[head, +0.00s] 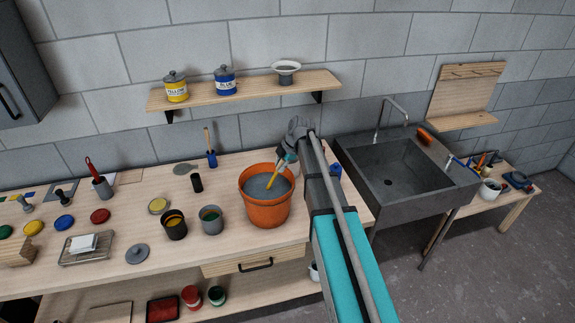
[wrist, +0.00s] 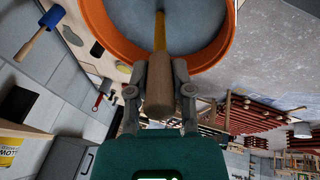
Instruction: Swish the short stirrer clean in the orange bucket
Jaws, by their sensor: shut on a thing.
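The orange bucket (head: 265,213) stands on the workbench near its right end, with grey liquid inside. My gripper (head: 287,160) is above the bucket's back right rim, shut on the stirrer. The stirrer (head: 273,180) slants down into the bucket, its yellow part reaching the liquid; its lower end is hidden. In the wrist view my gripper (wrist: 159,75) has a finger on each side of the stirrer's pale wooden handle (wrist: 158,92). The bucket's orange rim (wrist: 105,30) curves around the yellow shaft there.
A grey pot (head: 211,220) and a dark pot (head: 174,225) stand left of the bucket. A shelf (head: 245,92) with tins hangs on the wall. A grey sink (head: 395,175) is to the right.

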